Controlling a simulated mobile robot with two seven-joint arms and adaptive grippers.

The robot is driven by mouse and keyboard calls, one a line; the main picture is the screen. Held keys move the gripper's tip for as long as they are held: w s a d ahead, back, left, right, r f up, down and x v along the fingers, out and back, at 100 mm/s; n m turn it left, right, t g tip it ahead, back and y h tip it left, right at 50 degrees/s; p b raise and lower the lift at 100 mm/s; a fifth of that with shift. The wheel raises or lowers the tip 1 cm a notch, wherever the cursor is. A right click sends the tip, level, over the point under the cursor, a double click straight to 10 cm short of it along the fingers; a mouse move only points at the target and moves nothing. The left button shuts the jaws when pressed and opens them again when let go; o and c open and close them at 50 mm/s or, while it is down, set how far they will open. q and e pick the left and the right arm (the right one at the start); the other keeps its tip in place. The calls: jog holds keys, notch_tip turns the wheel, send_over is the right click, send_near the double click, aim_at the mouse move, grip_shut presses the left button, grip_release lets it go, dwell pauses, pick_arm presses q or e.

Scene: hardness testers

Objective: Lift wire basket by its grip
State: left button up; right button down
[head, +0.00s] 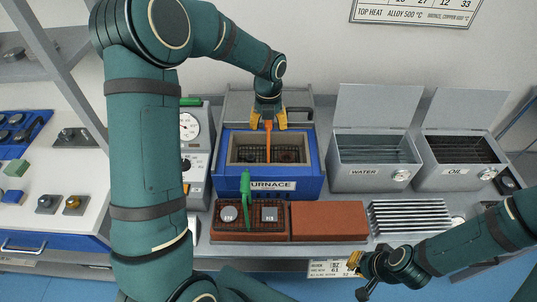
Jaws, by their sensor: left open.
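The wire basket (251,154) sits inside the open blue furnace (228,178), its dark mesh showing through the opening. Its orange upright grip (268,142) rises from the middle of the basket. My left gripper (268,121) is above the furnace, pointing down, with its yellow fingers open on either side of the grip's top. I cannot tell whether either finger touches the grip. My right gripper (356,264) is at the front edge of the bench, far from the basket; its finger opening is not clear.
Open-lidded WATER (374,178) and OIL (450,180) tanks stand right of the furnace. A ribbed metal rack (408,217) lies further right. A gauge unit (190,127) stands left.

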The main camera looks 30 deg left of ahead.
pick_arm(q)
grip_shut()
jog(key=shift+r, duration=0.1)
